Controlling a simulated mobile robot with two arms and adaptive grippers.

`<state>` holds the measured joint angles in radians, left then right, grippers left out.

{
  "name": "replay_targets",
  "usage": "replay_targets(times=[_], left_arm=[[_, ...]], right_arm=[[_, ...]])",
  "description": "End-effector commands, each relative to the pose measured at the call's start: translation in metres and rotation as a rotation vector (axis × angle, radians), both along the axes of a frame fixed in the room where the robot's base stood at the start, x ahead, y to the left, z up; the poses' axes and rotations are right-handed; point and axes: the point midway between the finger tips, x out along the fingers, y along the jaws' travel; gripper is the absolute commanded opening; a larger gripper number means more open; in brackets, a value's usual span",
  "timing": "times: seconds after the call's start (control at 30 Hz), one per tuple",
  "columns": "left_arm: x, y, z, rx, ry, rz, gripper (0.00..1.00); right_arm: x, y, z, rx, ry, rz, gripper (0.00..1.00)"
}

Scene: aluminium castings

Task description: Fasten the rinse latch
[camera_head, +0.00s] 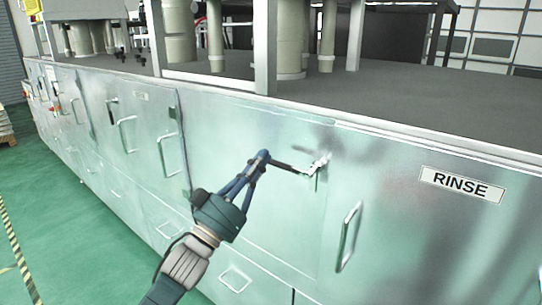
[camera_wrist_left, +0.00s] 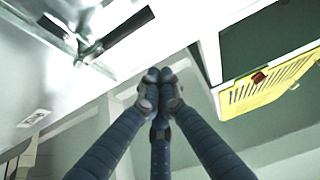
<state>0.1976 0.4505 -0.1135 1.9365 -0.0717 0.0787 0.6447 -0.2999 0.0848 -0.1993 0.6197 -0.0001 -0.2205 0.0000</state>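The rinse latch (camera_head: 318,164) is a small metal fitting on the steel cabinet front, left of the RINSE sign (camera_head: 462,185). Its dark lever (camera_head: 290,168) points left from the fitting. The latch also shows at the upper left of the left wrist view (camera_wrist_left: 88,52), with its dark lever (camera_wrist_left: 122,36) reaching up and right. My left gripper (camera_head: 262,157) has its fingertips together beside the lever's left end. In the left wrist view its fingertips (camera_wrist_left: 158,78) meet with nothing seen between them, apart from the lever in the picture. My right gripper is not in view.
A vertical door handle (camera_head: 349,237) sticks out below and right of the latch. More handles (camera_head: 170,155) line the cabinet to the left. The grey worktop (camera_head: 430,90) carries posts and pipes. Green floor (camera_head: 70,235) lies open at the left.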

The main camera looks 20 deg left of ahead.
Motion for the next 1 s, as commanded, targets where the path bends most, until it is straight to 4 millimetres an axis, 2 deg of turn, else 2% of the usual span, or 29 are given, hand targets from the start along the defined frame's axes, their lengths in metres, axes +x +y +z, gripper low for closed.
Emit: replay_targets(times=[0.03,0.17,0.3,0.5,1.0], left_arm=[[0.01,-0.003,0.012,-0.001,-0.002,0.001,0.0],[0.031,-0.011,0.025,-0.001,-0.001,0.001,0.0],[0.036,-0.013,-0.002,-0.003,0.007,0.0,0.0],[0.038,-0.014,-0.018,0.0,0.003,0.0,0.0],[0.038,-0.011,-0.022,-0.007,0.005,0.001,0.0]], right_arm=[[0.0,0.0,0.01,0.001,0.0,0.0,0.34],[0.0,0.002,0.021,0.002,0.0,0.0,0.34],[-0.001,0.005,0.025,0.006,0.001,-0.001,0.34],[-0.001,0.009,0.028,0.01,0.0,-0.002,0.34],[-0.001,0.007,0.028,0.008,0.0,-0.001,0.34]])
